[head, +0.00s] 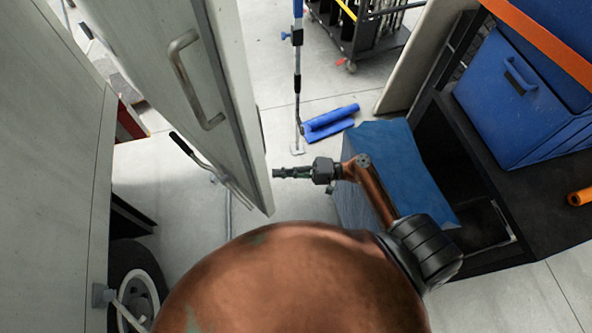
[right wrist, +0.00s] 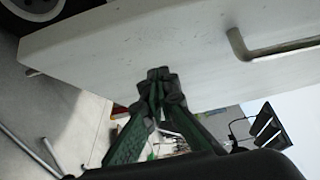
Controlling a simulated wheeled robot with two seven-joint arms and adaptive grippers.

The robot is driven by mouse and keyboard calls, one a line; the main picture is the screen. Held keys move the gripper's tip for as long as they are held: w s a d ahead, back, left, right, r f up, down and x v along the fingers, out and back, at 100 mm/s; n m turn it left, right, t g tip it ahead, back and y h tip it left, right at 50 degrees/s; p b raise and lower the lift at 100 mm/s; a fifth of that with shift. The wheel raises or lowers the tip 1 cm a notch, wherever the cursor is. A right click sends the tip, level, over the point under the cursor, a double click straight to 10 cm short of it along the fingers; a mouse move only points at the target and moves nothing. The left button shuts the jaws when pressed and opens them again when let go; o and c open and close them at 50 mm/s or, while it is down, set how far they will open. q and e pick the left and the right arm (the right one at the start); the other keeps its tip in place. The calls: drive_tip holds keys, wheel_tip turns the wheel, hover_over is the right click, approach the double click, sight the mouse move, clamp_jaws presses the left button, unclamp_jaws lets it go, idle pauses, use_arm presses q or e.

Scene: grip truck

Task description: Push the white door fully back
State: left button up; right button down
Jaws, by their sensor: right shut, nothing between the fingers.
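The white door (head: 190,90) stands ajar in the head view, hanging from the upper left, with a metal handle (head: 190,80) on its face. My right gripper (head: 277,173) is shut and empty, with its tips close to the door's lower right edge. In the right wrist view the door (right wrist: 130,50) fills the upper part and its handle (right wrist: 265,50) shows at the right. The shut fingers (right wrist: 158,75) point at the door panel there; I cannot tell whether they touch it. My left gripper is not in view.
A blue-headed mop (head: 330,122) and a black cart (head: 365,25) are behind. A truck wheel (head: 137,290) shows at lower left.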

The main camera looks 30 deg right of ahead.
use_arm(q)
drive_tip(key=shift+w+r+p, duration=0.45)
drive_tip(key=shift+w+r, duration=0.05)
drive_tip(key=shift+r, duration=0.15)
use_arm(e)
drive_tip(key=a, duration=0.1)
drive_tip(key=s+a, duration=0.1)
drive_tip(key=a, duration=0.1)
drive_tip(key=shift+s+a, duration=0.2)
drive_tip(key=shift+a, duration=0.1)
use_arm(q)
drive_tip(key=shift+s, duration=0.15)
